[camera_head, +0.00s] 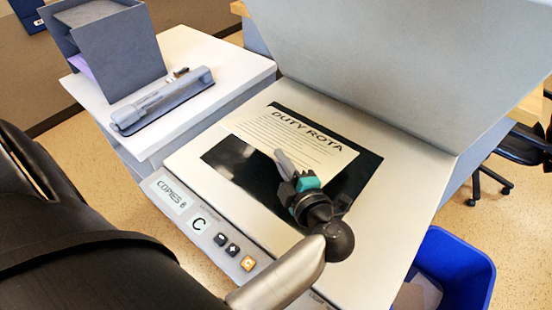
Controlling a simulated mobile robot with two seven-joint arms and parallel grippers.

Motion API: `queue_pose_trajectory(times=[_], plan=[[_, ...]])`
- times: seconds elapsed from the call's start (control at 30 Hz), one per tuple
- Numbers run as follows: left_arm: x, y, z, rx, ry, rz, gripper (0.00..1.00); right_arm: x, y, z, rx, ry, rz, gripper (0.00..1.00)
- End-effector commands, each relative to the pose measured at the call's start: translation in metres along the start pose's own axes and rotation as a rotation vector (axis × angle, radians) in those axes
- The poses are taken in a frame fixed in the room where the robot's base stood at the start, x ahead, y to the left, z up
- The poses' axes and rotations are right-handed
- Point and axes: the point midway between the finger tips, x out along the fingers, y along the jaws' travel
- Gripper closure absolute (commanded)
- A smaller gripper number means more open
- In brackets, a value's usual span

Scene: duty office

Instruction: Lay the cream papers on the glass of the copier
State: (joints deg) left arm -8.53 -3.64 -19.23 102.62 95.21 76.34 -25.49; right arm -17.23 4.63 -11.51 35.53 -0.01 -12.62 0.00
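The copier (407,172) stands with its grey lid (410,60) raised. Its dark glass (232,163) is exposed. A cream paper headed DUTY ROTA (285,132) lies over the far part of the glass, turned slightly, and its left corner appears to reach past the glass edge. I see one sheet and cannot tell whether others are under it. My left gripper (291,169) is over the paper's near edge, with grey and teal parts at its tip. The view does not show whether its fingers grip the paper. My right gripper is out of view.
To the left, a white-topped cabinet (190,53) carries a grey stapler-like tool (162,100) and a dark grey file box (118,55). A blue bin (458,262) stands at the lower right. A black chair (517,148) is at the right.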

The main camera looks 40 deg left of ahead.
Motion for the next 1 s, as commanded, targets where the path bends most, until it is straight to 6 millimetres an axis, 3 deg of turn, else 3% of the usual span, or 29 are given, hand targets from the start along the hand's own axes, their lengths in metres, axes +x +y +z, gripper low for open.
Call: queue_pose_trajectory(times=[0.17,0.5,1.0], plan=[[0.006,-0.001,0.011,0.049,0.000,-0.028,1.00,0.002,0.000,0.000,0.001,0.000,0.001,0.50],[0.014,-0.020,0.024,0.048,0.000,-0.027,1.00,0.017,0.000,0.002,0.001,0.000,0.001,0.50],[0.017,-0.025,0.029,0.047,0.000,-0.026,1.00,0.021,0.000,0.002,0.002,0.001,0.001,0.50]])
